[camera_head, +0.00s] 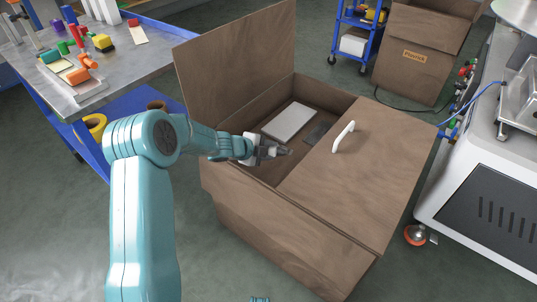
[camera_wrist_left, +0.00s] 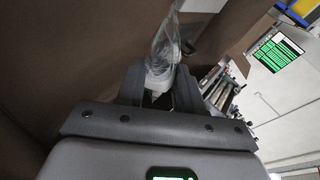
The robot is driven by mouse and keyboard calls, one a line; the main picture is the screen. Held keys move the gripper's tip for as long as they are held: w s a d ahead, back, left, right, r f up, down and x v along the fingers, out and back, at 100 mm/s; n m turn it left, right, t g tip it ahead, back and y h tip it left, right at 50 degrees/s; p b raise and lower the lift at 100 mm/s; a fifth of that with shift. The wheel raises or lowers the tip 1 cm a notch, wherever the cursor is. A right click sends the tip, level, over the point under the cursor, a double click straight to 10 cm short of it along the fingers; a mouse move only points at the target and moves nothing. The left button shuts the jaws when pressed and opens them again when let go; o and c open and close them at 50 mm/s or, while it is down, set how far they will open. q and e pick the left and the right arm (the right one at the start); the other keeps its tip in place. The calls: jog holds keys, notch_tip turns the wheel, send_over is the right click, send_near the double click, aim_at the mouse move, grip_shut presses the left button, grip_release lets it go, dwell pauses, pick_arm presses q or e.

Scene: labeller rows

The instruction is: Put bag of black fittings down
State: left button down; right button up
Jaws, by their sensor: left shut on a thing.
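My left gripper (camera_head: 284,151) reaches in from the left over the open half of a brown wooden box. In the left wrist view, its fingers (camera_wrist_left: 158,88) are shut on a clear, crinkled plastic bag (camera_wrist_left: 165,45), which stands out past the fingertips. The black fittings cannot be made out in the bag, and the fingers hide its lower part. In the head view the bag cannot be told apart from the gripper.
The brown box (camera_head: 270,222) has one raised lid (camera_head: 235,60) and a closed lid (camera_head: 365,175) with a white handle (camera_head: 343,137). A white panel (camera_head: 290,122) and a dark patch (camera_head: 316,132) lie inside. A cluttered workbench (camera_head: 140,60) stands left, a white machine (camera_head: 480,195) right.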

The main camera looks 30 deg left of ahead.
pick_arm(q)
jog(key=shift+r, duration=0.2)
jog(key=shift+f+b, duration=0.3)
jog(key=shift+f, duration=0.35)
jog(key=c, duration=0.7)
grip_release()
jog(key=shift+r, duration=0.25)
jog(key=shift+r+p, duration=0.65)
jog(key=shift+p, duration=0.05)
jog(key=shift+f+p+v, duration=0.2)
jog(key=shift+p+v, duration=1.4)
jog(key=shift+v, duration=4.25)
jog(key=shift+s+r, duration=0.1)
jog(key=shift+r, duration=0.05)
